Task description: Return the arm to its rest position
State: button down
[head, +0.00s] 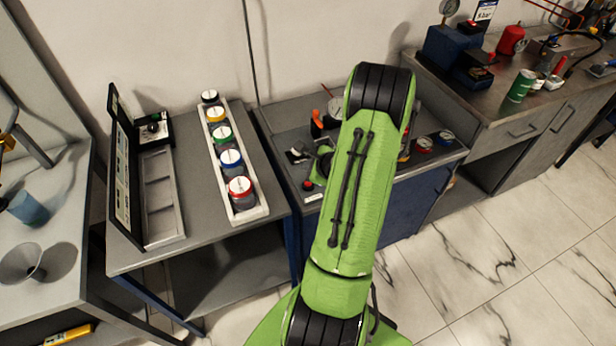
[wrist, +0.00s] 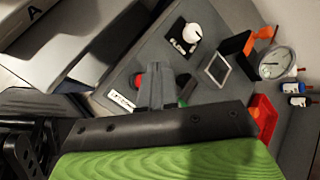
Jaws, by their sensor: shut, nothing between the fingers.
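My green arm (head: 350,200) rises from the bottom of the head view and reaches over the middle workbench (head: 285,115). In the head view its raised black joint hides much of that bench, and the gripper cannot be made out. In the wrist view my gripper (wrist: 163,86) shows as grey fingers, shut and empty, above the bench top. A red button (wrist: 138,80) lies just left of the fingers. A broad black and green part of my own arm fills the bottom of the wrist view.
On the bench are a dial gauge (wrist: 274,63), a white knob (wrist: 192,33) and a red bin (wrist: 264,116). Left stands a table with a white tray (head: 251,214) of several colour-lidded jars and an open case (head: 165,238). Right is a cluttered counter (head: 480,105). Marble floor (head: 480,270) is clear.

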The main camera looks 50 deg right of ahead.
notch_tip(320, 180, up, 2)
jog(key=shift+p, duration=0.5)
jog(key=shift+f, duration=0.1)
